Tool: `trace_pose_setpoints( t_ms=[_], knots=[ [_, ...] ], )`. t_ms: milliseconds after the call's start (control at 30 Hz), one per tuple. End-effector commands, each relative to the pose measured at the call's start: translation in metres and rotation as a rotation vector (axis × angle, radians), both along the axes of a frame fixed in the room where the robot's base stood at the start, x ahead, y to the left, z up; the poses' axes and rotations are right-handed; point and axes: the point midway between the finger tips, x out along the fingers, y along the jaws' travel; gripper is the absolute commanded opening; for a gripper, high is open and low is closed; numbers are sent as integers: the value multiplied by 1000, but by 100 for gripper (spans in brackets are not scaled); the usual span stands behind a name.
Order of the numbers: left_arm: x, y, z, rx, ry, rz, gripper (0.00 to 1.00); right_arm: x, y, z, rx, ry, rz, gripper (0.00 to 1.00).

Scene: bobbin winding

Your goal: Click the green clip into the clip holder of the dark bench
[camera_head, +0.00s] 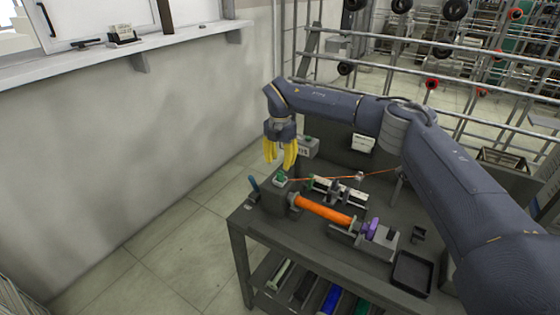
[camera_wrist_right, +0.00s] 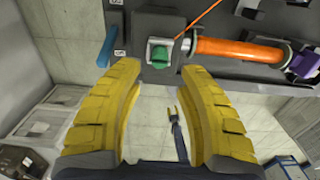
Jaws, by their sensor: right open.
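The green clip (camera_head: 281,177) is at the pale clip holder on the far left corner of the dark bench (camera_head: 262,207). In the right wrist view the clip (camera_wrist_right: 161,54) lies within the square pale holder (camera_wrist_right: 150,46); I cannot tell whether it is fully clicked in. My right gripper (camera_head: 279,164) is open just above the clip, its yellow fingers pointing down. In the right wrist view its fingertips (camera_wrist_right: 160,72) are spread on both sides with nothing between them, and the clip shows just beyond them. My left gripper is not in the head view.
An orange bobbin (camera_head: 322,210) lies beside the holder, with a purple part (camera_head: 371,228) at its right end. An orange thread runs above the bench from near the clip. A blue handle (camera_wrist_right: 107,45) stands left of the holder. A black tray (camera_head: 412,273) sits at the right.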

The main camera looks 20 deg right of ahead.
Motion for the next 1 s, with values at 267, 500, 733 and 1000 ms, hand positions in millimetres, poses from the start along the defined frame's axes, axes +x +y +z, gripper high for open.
trace_pose_setpoints(
  t_ms=[267, 500, 733, 1000],
  knots=[
    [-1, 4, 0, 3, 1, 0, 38, 0, 0, 2, 0, 0, 0, 38],
    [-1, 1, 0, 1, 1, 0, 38, 1, 0, 28, -2, -3, 0, 38],
    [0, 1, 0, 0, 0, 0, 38, 1, 0, 70, -1, -3, 0, 38],
    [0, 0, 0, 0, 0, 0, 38, 0, 0, 106, -1, -2, 0, 38]
  ],
)
